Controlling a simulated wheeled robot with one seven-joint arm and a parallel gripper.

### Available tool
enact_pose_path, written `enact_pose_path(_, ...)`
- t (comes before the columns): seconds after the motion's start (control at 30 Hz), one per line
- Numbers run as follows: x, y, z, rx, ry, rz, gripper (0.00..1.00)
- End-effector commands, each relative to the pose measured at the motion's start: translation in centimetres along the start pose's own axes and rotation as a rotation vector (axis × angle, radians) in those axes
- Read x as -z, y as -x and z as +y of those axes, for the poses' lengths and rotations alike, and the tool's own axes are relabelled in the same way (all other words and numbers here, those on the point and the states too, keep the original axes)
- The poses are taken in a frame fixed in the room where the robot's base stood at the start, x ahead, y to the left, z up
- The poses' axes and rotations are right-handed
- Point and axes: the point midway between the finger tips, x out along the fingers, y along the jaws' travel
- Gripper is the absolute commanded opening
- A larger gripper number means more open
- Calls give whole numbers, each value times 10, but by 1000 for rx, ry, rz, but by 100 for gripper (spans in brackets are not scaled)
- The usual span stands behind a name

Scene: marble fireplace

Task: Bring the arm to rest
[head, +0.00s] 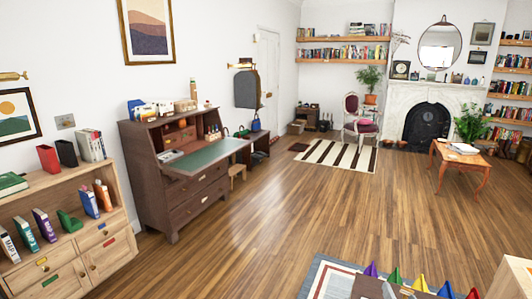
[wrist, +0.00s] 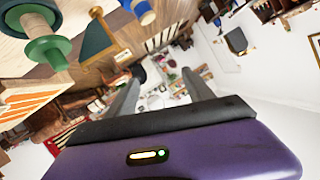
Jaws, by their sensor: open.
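My gripper (wrist: 163,75) shows in the wrist view, with its two grey fingers spread apart and nothing between them. Its purple body with a small lit strip fills the bottom of that view. Beyond the fingers the room appears tilted, with no object touching them. In the head view I cannot make out the gripper.
In the wrist view a green spool-shaped piece (wrist: 47,50) and a blue piece (wrist: 143,10) are close at upper left. In the head view a wooden shelf unit (head: 117,258), a writing desk (head: 196,200) and a low table (head: 462,161) stand around open wood floor. Coloured cones (head: 420,282) are at the bottom.

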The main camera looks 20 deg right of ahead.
Motion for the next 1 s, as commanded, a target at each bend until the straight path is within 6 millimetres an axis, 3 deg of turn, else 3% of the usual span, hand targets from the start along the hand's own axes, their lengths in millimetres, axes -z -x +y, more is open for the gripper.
enact_pose_path(0.03, -13, 22, -11, 39, 49, 18, 61)
enact_pose_path(0.2, -34, 93, -43, 163, 192, 103, 61)
enact_pose_path(0.5, -54, 228, -80, 351, 366, 205, 61)
enact_pose_path(0.8, -59, 350, -90, 508, 451, 187, 61)
enact_pose_path(1.0, -75, 407, -78, 577, 485, 57, 61)
